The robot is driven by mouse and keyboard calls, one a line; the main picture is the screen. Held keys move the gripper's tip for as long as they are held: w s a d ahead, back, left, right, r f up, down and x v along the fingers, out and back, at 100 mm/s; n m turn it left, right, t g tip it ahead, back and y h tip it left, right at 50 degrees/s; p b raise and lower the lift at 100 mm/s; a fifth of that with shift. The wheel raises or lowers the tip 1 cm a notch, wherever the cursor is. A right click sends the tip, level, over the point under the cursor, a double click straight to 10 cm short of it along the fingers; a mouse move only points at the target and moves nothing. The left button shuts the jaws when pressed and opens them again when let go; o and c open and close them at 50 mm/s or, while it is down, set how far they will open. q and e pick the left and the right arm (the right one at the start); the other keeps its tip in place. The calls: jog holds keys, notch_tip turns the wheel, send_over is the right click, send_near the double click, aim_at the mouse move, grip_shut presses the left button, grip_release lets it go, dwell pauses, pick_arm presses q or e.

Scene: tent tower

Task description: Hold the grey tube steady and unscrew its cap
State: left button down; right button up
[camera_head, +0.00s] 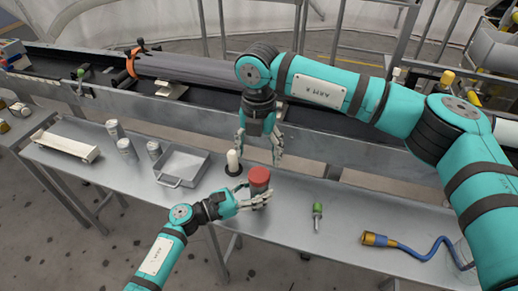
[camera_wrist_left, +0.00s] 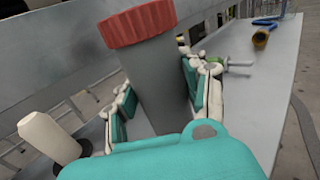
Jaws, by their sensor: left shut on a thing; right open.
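The grey tube (camera_wrist_left: 155,85) stands upright on the metal table, with a ridged red cap (camera_wrist_left: 138,24) on its top. In the head view the red cap (camera_head: 259,175) shows near the table's middle. My left gripper (camera_head: 252,196) is shut around the tube's body, below the cap. In the left wrist view its padded fingers (camera_wrist_left: 158,98) sit on both sides of the tube. My right gripper (camera_head: 259,150) is open and empty, pointing down above and behind the cap, apart from it. Most of the tube is hidden by my left gripper in the head view.
A white cylinder on a dark base (camera_head: 233,163) stands just left of the tube. A metal tray (camera_head: 183,163) and grey canisters (camera_head: 126,149) stand further left. A green-topped tool (camera_head: 317,214) and a blue hose with a yellow end (camera_head: 404,246) lie right. A rail runs behind the table.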

aim_at(259, 175)
jog(key=m, duration=1)
jog(key=shift+m, duration=0.3)
jog(key=m, duration=0.3)
jog(key=shift+f+m, duration=0.15)
jog(key=shift+m, duration=0.25)
jog(key=shift+f, duration=3.85)
